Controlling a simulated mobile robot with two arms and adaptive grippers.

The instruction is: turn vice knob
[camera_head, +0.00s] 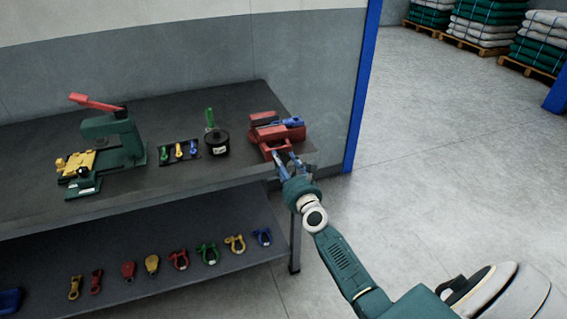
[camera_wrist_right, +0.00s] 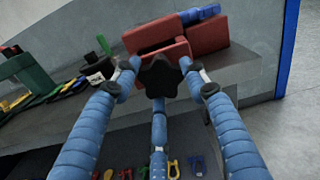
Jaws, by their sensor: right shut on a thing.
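The red vice (camera_head: 277,135) stands at the right end of the dark workbench; it also shows at the top of the right wrist view (camera_wrist_right: 165,47). Its black star-shaped knob (camera_wrist_right: 159,76) faces the wrist camera. My right gripper (camera_head: 291,160) is at the front of the vice, over the bench's front edge. In the right wrist view, its blue fingers (camera_wrist_right: 160,82) are closed around the knob from left, right and below. The head view hides the knob behind the gripper. My left gripper is not in view.
A green press (camera_head: 113,138) with a red lever, small coloured tools (camera_head: 179,151) and a black round item (camera_head: 216,142) stand left of the vice. Shackles (camera_head: 207,254) lie on the lower shelf (camera_head: 150,285). A blue post (camera_head: 362,90) rises at right; the floor there is clear.

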